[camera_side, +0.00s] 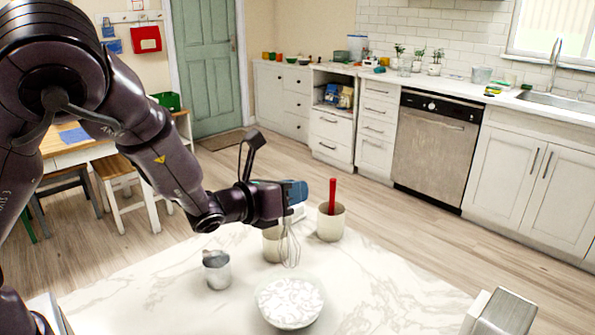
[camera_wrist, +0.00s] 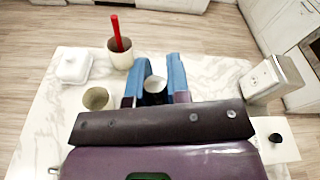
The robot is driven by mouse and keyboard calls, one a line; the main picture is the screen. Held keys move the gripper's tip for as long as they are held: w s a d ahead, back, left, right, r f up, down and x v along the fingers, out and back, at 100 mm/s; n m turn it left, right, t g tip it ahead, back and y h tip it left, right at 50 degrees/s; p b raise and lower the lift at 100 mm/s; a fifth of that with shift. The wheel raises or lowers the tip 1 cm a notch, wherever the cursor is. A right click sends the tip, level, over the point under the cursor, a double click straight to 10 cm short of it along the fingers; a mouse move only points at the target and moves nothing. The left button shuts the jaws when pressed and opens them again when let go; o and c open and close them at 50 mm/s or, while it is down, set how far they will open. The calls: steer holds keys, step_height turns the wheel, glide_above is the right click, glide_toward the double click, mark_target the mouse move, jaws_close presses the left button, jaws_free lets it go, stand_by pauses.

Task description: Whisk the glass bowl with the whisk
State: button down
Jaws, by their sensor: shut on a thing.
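The whisk (camera_side: 291,250) hangs upright below my gripper (camera_side: 296,192), its wire loops pointing down. My gripper is shut on its handle; in the wrist view, the handle's round silver end (camera_wrist: 154,84) shows between the blue fingers of my gripper (camera_wrist: 159,78). The glass bowl (camera_side: 289,303) sits on the marble countertop (camera_side: 390,290), nearer the side camera than the whisk in the picture. The whisk's wires appear above the bowl's far rim, apart from it. I cannot make out the bowl in the wrist view.
A cream crock (camera_side: 331,223) holding a red-handled utensil stands behind the whisk. Another cream crock (camera_side: 271,244) is partly hidden by the whisk. A metal cup (camera_side: 217,271) stands left of the bowl. A white lidded dish (camera_wrist: 75,66) and a toaster (camera_wrist: 273,78) are also on the counter.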

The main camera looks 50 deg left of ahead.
step_height(320, 180, down, 11)
steer(key=shift+f+n, duration=0.2)
steer(key=shift+n, duration=0.1)
stand_by(1.1)
stand_by(0.4)
